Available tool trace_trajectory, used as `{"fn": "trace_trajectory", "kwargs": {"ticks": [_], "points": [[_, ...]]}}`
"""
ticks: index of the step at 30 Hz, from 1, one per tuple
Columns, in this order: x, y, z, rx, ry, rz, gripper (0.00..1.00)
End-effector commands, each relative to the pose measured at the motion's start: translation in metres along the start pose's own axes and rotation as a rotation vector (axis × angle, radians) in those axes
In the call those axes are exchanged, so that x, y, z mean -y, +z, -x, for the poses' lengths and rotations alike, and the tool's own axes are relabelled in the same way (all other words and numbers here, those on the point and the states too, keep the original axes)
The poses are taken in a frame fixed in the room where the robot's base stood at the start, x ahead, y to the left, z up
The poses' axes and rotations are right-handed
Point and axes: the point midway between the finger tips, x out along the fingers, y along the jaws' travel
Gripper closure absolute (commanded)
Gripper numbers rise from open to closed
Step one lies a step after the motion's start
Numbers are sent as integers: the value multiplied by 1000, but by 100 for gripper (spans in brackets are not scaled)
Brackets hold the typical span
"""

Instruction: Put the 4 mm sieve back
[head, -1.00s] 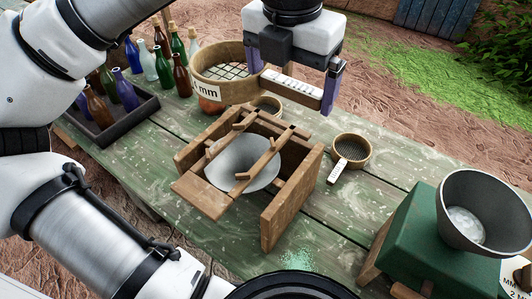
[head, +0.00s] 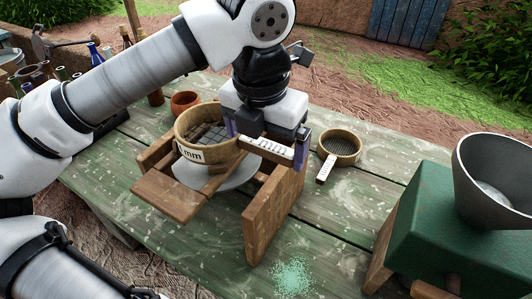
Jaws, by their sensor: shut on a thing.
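My gripper (head: 268,146) is shut on the labelled handle of a round wooden sieve (head: 207,150). The sieve has a coarse dark mesh, and "mm" shows on its rim; the number is not readable. The sieve is roughly level above a wooden stand (head: 272,212) with a pale metal funnel (head: 205,180). It overlaps the stand's upper bars in the head view; I cannot tell whether it touches them. A smaller-looking, finer-meshed sieve (head: 341,148) lies on the table to the right of the stand, its handle towards me.
The green plank table (head: 345,215) is bare between stand and finer sieve. A green machine with a grey metal hopper (head: 497,170) stands at the right. A terracotta pot (head: 184,101) is behind the held sieve. Green granules (head: 292,277) lie in front. Bottles (head: 94,53) stand at the left.

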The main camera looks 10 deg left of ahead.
Motion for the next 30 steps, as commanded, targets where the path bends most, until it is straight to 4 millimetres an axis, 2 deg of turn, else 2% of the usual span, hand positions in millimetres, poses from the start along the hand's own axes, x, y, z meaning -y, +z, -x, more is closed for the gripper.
{"fn": "trace_trajectory", "kwargs": {"ticks": [1,8,16,17,18,25,30], "points": [[0,-1,-7,1,0,0,33],[0,0,-4,1,0,0,33],[0,-1,-12,1,0,0,33],[0,-1,-11,1,0,0,4],[0,-1,-10,1,0,0,0],[0,-1,-10,1,0,0,0],[0,0,1,1,0,1,0]]}}
